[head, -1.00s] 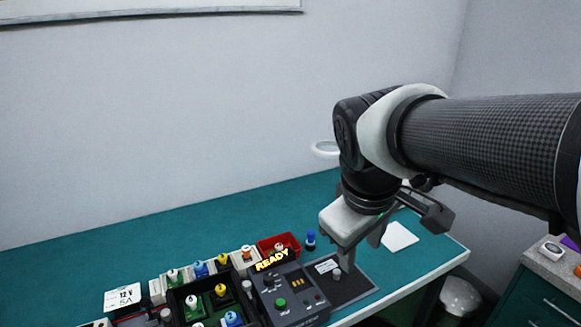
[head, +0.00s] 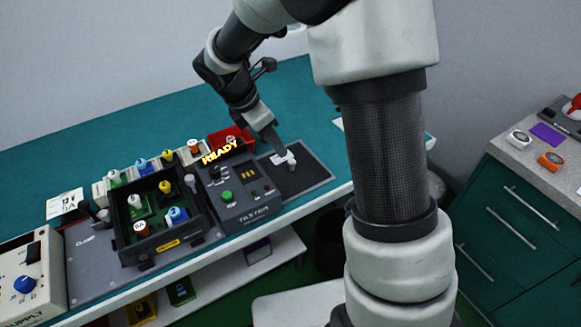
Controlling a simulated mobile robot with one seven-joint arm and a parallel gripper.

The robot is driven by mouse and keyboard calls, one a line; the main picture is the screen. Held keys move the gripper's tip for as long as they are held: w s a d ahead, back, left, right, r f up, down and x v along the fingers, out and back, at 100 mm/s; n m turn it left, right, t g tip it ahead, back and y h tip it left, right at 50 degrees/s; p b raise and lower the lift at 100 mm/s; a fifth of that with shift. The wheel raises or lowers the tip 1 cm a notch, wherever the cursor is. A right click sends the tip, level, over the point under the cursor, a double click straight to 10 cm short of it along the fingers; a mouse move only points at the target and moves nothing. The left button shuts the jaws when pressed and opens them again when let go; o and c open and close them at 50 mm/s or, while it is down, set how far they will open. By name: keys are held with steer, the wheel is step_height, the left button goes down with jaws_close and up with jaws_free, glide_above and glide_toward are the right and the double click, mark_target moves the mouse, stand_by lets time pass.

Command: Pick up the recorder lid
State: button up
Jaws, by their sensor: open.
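No part in view is clearly marked as the recorder lid. A dark flat plate (head: 300,182) lies on the teal bench right of the tester. It bears a pale upright knob (head: 291,161) and a white label (head: 278,159); I cannot tell whether this plate is the lid. My gripper (head: 273,144) points down close above the plate's back left part, beside the knob. It is open, and I see nothing held in it. The fingers are small and seen partly from the side, so whether they touch anything is unclear.
The tester (head: 238,198) with a READY sign stands left of the plate. A black tray (head: 122,232) of coloured parts and a power supply (head: 28,283) are further left. A red bin (head: 222,137) stands behind. A drawer cabinet (head: 520,225) is at right.

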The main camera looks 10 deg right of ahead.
mark_target(291, 161)
steer(key=x, duration=0.4)
steer(key=shift+f, duration=0.2)
steer(key=shift+d+r+b+x, duration=0.1)
steer(key=shift+d+b+x, duration=0.1)
steer(key=shift+x, duration=0.75)
steer(key=shift+d+r+b+x, duration=0.1)
steer(key=shift+b+x, duration=0.05)
steer(key=shift+x, duration=0.85)
steer(key=shift+d+b+x, duration=0.15)
steer(key=shift+b+x, duration=0.05)
steer(key=shift+x, duration=0.75)
steer(key=shift+w+r, duration=0.1)
steer(key=shift+w, duration=0.05)
jaws_close()
